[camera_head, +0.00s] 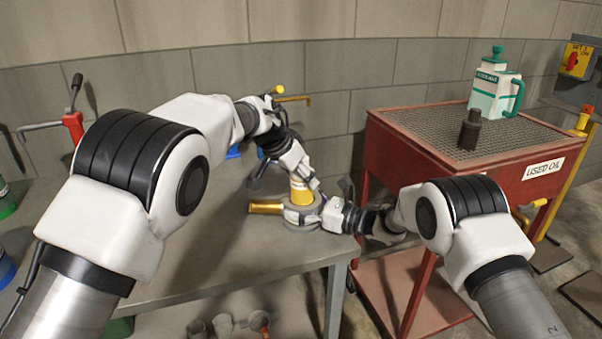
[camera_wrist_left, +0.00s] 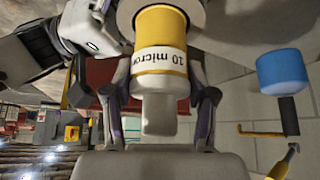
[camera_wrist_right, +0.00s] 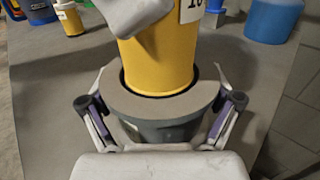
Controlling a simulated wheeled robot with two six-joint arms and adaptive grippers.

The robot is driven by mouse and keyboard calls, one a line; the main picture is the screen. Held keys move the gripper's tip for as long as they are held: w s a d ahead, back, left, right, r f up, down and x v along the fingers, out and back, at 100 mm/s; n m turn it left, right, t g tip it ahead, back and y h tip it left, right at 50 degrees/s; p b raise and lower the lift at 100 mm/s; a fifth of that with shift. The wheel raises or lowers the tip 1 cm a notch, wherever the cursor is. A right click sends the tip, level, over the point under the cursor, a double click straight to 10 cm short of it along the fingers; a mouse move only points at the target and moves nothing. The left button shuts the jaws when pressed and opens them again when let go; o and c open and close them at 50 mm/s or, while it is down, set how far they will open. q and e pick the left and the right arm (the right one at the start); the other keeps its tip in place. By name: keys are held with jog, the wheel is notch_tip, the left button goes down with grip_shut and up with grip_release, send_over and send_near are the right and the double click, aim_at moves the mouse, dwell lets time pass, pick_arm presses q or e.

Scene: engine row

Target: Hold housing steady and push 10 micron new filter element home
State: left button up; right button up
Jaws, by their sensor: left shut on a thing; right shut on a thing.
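The yellow filter element (camera_head: 301,196) has a white band reading "10 micron" in the left wrist view (camera_wrist_left: 163,62). It stands upright with its lower end inside the bore of the grey round housing (camera_wrist_right: 155,131); a dark gap shows around it at the rim. How deep it sits is hidden. My left gripper (camera_wrist_left: 160,100) is shut on the element's upper part from above. My right gripper (camera_wrist_right: 160,120) is shut on the housing, one finger on each side below its broad flange. The housing also shows over the bench in the head view (camera_head: 302,226).
A gold cylinder (camera_head: 266,207) lies just left of the housing. Another yellow filter (camera_wrist_right: 69,18) and blue containers (camera_wrist_right: 272,18) stand on the bench (camera_head: 215,262). A red cart (camera_head: 392,165) with a used-oil label and a white-green jug (camera_head: 487,98) is at the right.

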aim_at(301, 191)
pick_arm(q)
jog(key=shift+f, duration=2.15)
jog(key=o, duration=1.4)
jog(key=v, duration=1.2)
